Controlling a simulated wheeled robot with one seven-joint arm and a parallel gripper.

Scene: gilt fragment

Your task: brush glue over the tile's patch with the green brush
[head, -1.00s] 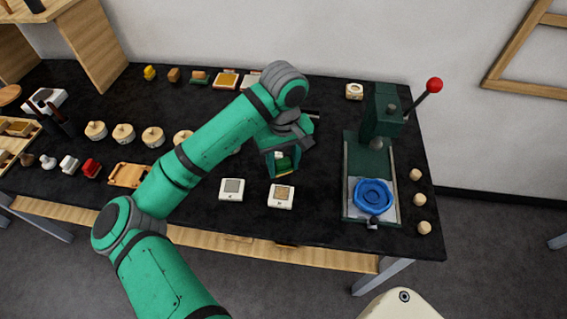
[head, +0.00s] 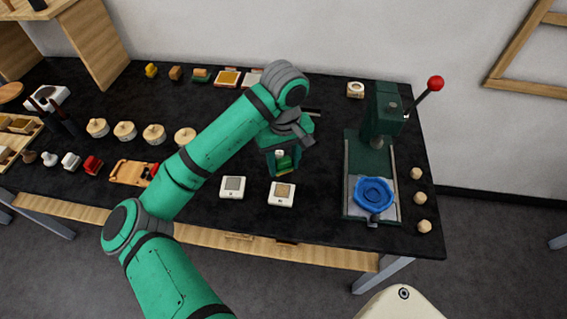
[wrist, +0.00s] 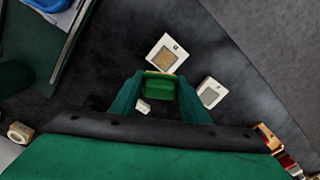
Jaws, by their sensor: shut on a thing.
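My gripper (head: 284,163) is shut on the green brush (wrist: 160,87), which shows between the fingers in the wrist view. In the head view my gripper is above the table, just behind the right-hand white tile (head: 281,193). That tile has a tan patch, and it also shows in the wrist view (wrist: 167,55) beyond the fingertips. A second white tile (head: 232,187) with a grey patch lies to its left, and it shows right of the fingers in the wrist view (wrist: 210,92). The brush looks apart from both tiles. Its bristles are hard to make out.
A green press (head: 383,125) with a red-knobbed lever and a blue dish (head: 374,193) stands to the right. Several wooden knobs line the right edge. Round wooden pieces, stamps and a wooden tray (head: 130,172) lie to the left. Table in front of the press's left side is clear.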

